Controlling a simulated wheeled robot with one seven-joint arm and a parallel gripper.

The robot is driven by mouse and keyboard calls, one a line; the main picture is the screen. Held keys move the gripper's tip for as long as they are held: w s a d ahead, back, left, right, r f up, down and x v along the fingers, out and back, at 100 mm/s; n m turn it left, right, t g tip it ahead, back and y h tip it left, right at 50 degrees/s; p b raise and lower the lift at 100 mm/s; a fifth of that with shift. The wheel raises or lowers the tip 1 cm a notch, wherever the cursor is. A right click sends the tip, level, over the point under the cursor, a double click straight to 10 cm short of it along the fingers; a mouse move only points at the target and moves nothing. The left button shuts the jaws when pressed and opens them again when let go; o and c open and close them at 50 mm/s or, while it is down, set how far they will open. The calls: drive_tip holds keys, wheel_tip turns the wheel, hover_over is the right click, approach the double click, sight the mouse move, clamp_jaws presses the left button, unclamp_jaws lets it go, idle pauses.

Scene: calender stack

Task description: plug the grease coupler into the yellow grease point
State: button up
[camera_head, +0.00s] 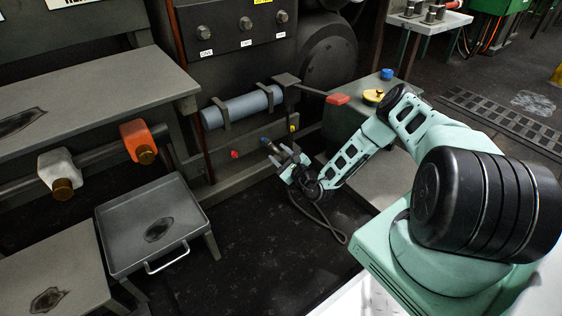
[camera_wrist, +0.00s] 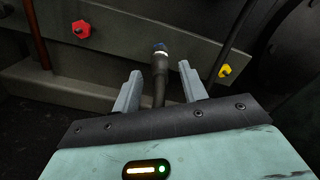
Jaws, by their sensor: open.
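The grease coupler (camera_wrist: 159,65) is a dark sleeve with a metal ring and a blue tip, with a dark hose below it. It stands between and beyond the spread fingers of my gripper (camera_wrist: 162,92), with gaps on both sides. In the head view, my gripper (camera_head: 280,157) is low by the machine's base, and the coupler (camera_head: 267,142) shows just past its fingers. The yellow grease point (camera_wrist: 224,71) is on the grey rail, right of the coupler; it also shows in the head view (camera_head: 292,127). Nothing is plugged into it.
A red fitting (camera_wrist: 81,30) sits on the same rail to the left, also in the head view (camera_head: 234,154). A hose (camera_head: 325,222) loops on the floor below my gripper. A grey-blue cylinder (camera_head: 242,107) is mounted above. A metal tray (camera_head: 120,248) stands left.

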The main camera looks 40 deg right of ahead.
sight(272, 147)
drive_tip(key=w, duration=0.3)
drive_tip(key=shift+b, duration=0.35)
drive_tip(key=shift+w, duration=0.95)
clamp_jaws()
